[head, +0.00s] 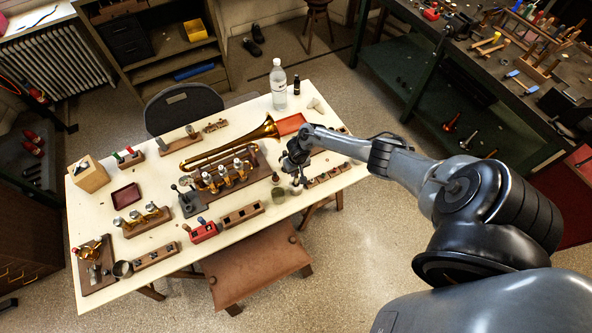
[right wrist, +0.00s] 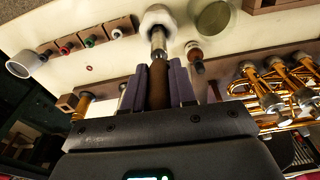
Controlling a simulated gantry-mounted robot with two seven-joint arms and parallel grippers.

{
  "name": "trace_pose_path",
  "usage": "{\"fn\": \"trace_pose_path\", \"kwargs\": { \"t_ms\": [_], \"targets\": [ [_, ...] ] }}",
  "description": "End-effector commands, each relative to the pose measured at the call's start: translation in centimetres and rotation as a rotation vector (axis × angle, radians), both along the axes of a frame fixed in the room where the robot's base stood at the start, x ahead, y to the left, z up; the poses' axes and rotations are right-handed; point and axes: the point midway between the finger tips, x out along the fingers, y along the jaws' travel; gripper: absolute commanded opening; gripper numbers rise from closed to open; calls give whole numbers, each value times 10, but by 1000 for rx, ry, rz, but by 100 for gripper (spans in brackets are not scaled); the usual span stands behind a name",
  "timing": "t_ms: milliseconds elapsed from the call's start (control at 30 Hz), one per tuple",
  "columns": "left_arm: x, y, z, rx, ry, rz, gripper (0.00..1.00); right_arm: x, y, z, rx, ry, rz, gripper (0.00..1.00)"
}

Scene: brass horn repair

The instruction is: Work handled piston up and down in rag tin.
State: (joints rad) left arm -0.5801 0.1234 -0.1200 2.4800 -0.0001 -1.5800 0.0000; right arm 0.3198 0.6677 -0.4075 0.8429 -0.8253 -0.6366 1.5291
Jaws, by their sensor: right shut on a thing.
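My right gripper (head: 294,163) is above the front right part of the cream table. In the right wrist view, my right gripper (right wrist: 158,85) is shut on the brown handle of the handled piston (right wrist: 157,42). The piston's metal end points at a white, rag-like round thing (right wrist: 158,14) and meets or overlaps it; I cannot tell how deep it sits. That white thing also shows small below the gripper in the head view (head: 296,190). An olive-green round tin (right wrist: 212,17) stands beside it, also in the head view (head: 278,195). My left gripper is not in view.
A brass horn (head: 265,130) lies behind, near a valve stand (head: 225,176). A small bottle (right wrist: 194,50) stands close to the piston. A wooden rack (head: 327,176) is to the right, and a block (head: 242,214) to the left. A water bottle (head: 279,84) stands at the back.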

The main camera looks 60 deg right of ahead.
Motion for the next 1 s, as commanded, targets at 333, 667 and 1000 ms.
{"fn": "trace_pose_path", "kwargs": {
  "t_ms": [333,667,1000],
  "targets": [
    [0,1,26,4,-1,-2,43,0,0,24,0,0,-1,0],
    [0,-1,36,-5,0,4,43,0,0,39,-1,1,-1,0],
    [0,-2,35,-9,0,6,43,0,0,39,0,0,-6,0]
  ]
}}
